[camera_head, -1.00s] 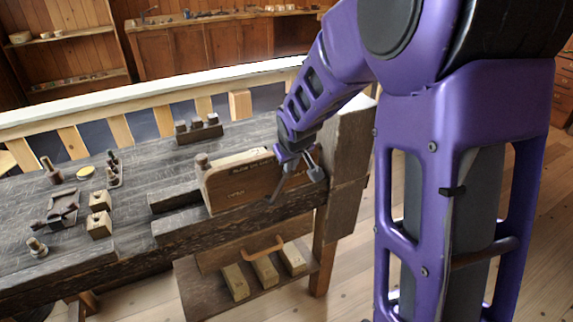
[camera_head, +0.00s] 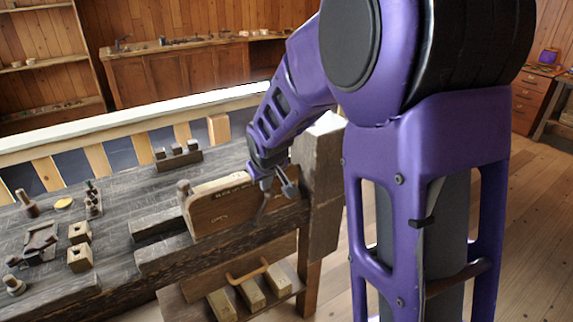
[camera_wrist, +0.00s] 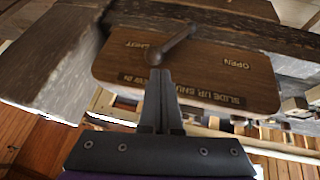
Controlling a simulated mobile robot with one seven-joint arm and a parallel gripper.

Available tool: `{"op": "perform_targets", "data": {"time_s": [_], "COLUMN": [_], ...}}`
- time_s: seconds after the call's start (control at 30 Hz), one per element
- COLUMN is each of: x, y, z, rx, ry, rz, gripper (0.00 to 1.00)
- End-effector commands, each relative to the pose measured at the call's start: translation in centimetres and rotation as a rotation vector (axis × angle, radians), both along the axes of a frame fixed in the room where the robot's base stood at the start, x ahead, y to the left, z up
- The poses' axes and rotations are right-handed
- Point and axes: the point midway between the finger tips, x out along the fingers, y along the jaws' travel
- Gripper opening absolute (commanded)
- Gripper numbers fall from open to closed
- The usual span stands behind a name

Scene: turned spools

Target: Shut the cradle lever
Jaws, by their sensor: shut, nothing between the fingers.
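The cradle is a brown wooden board (camera_head: 222,208) standing at the right end of the dark bench. It shows upside down in the wrist view (camera_wrist: 110,70), with OPEN at right and a partly hidden word at left, apparently SHUT. The dark lever (camera_wrist: 176,43) slants up and right there, between the two words; in the head view the lever (camera_head: 260,214) hangs down, slightly left. My gripper (camera_wrist: 161,72) is shut and empty. Its fingertips appear close to the lever's lower-left end in the wrist view; contact cannot be told. The gripper (camera_head: 270,180) is partly hidden in the head view.
Small wooden blocks (camera_head: 80,257) and turned pieces (camera_head: 27,204) stand on the bench's left part. A rack with several dark blocks (camera_head: 178,157) stands behind the cradle. Below is a shelf with wooden blocks (camera_head: 252,294). A pale rail (camera_head: 110,124) runs behind the bench.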

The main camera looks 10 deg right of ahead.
Motion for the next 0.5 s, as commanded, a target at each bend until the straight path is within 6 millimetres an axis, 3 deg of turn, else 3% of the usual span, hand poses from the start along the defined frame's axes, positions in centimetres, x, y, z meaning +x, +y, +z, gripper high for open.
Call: {"op": "perform_targets", "data": {"time_s": [0.3,0.5], "x": [-2.0,-2.9], "y": [-3.9,-5.4], "z": [5.4,7.3], "rx": [0.000,0.001], "ry": [-0.005,-0.004], "rz": [-0.005,-0.001], "gripper": [0.00,0.00]}}
